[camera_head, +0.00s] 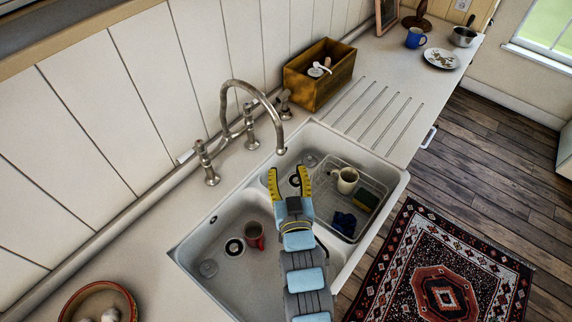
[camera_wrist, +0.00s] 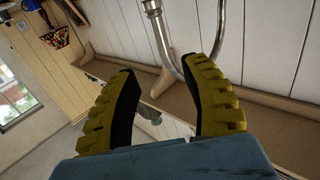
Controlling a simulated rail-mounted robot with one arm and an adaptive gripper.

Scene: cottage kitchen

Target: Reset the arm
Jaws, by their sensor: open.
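My gripper (camera_head: 289,182) is open and empty in the head view, with its yellow fingers spread apart. It appears over the divider of the double sink (camera_head: 217,285), pointing towards the back wall. The faucet (camera_head: 250,95) curves out just beyond the fingertips. In the wrist view my gripper (camera_wrist: 165,90) also shows open, with nothing between the fingers. The faucet's metal pipe (camera_wrist: 157,35) stands close ahead there, at the top middle.
A red mug (camera_head: 254,236) stands in the left basin. A wire rack (camera_head: 335,212) in the right basin holds a cream mug (camera_head: 347,180), a sponge (camera_head: 365,199) and a dark blue item (camera_head: 344,223). A wooden box (camera_head: 313,88) stands behind. A bowl (camera_head: 75,300) is at lower left.

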